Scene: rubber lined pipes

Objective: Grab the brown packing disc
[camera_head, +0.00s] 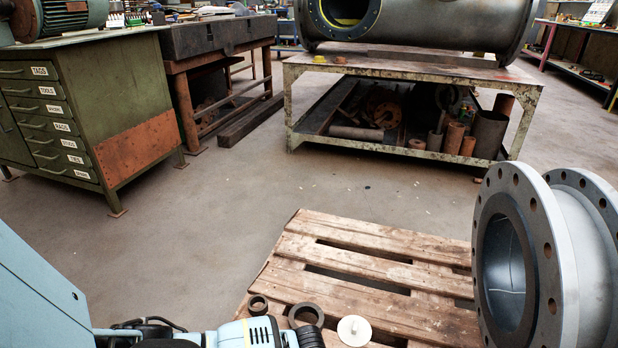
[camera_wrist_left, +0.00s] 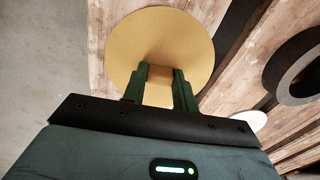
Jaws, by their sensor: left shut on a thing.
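The brown packing disc (camera_wrist_left: 158,35) shows in the left wrist view as a round, flat, yellow-brown plate with a small block-like grip (camera_wrist_left: 160,84) on its near face. My left gripper (camera_wrist_left: 160,72) has its two green fingers shut on that grip, one on each side. The wooden pallet is behind the disc. In the head view my left arm comes in along the bottom edge; its fingertips and the brown disc cannot be made out there. My right gripper is in neither view.
On the wooden pallet (camera_head: 362,268) lie a small dark ring (camera_head: 258,299), a larger grey ring (camera_head: 293,315) and a white disc (camera_head: 354,331). A flanged pipe (camera_head: 546,250) stands at the right. A steel table (camera_head: 420,72) and green cabinet (camera_head: 130,112) are farther back, with clear floor between.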

